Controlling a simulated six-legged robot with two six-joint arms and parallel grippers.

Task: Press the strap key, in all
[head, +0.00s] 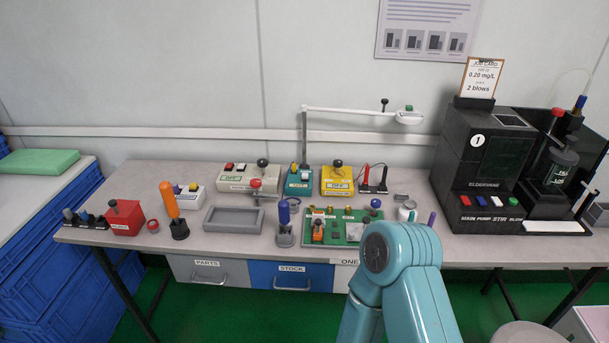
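Three handheld testers stand along the back of the bench: a pale grey tester (235,184) with red and white keys and a black knob, a teal tester (299,187) with a yellow key, and a yellow tester (338,187) with a dark knob. Their small displays and lettering are too small to read surely. I cannot tell which key is the strap key. Neither of my grippers shows in the head view. Only a teal link of my own arm shows at lower right of centre, hiding part of the bench front.
A green board (338,229), a grey tray (233,219), an orange-handled tool (169,200) and a red box (125,217) sit on the bench. A black machine (477,165) with coloured buttons fills the right end. A white lamp arm (350,111) reaches over the testers.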

